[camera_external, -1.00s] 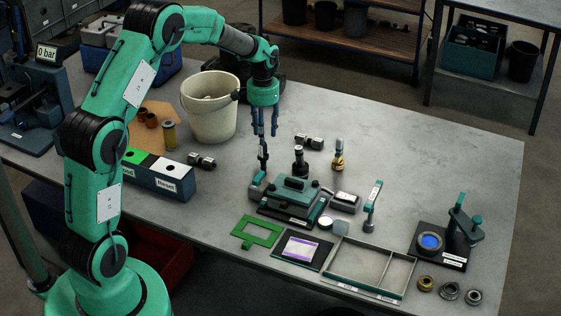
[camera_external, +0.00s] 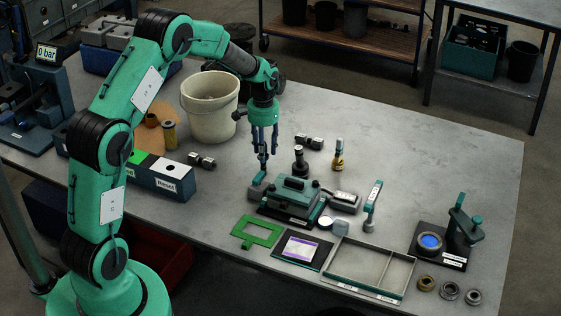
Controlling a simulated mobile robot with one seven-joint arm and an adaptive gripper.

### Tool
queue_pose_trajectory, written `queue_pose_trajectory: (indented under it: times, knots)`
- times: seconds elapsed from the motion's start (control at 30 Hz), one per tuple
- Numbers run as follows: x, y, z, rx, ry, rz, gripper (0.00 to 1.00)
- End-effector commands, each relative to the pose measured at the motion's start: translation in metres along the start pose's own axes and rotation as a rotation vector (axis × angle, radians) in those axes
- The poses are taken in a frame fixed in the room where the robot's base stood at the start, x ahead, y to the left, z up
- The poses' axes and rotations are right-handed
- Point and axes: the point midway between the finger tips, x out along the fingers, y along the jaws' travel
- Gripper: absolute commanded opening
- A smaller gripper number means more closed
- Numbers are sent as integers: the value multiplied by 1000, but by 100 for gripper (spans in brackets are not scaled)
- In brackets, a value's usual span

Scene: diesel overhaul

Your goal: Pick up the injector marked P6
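My gripper (camera_external: 266,149) points down above the left end of the teal fixture (camera_external: 294,195). Its fingers look apart, with a dark slim upright part (camera_external: 262,164) at or just behind the fingertips; I cannot tell whether they touch it.
A white bucket (camera_external: 210,110) stands left of my gripper. The box with the Reset button (camera_external: 161,178) is at front left. A green frame (camera_external: 257,231), a divided tray (camera_external: 368,265) and a stand with a blue disc (camera_external: 431,241) line the front. The table's back right is clear.

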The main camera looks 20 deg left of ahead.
Motion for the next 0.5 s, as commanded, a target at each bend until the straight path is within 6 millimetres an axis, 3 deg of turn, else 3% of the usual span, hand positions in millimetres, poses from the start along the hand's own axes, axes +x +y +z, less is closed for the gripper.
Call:
queue_pose_trajectory:
  times: [0.13, 0.5]
  knots:
    - [10, 0, 0, 0, 0, 0, 39]
    - [11, 0, 0, 0, 1, 0, 39]
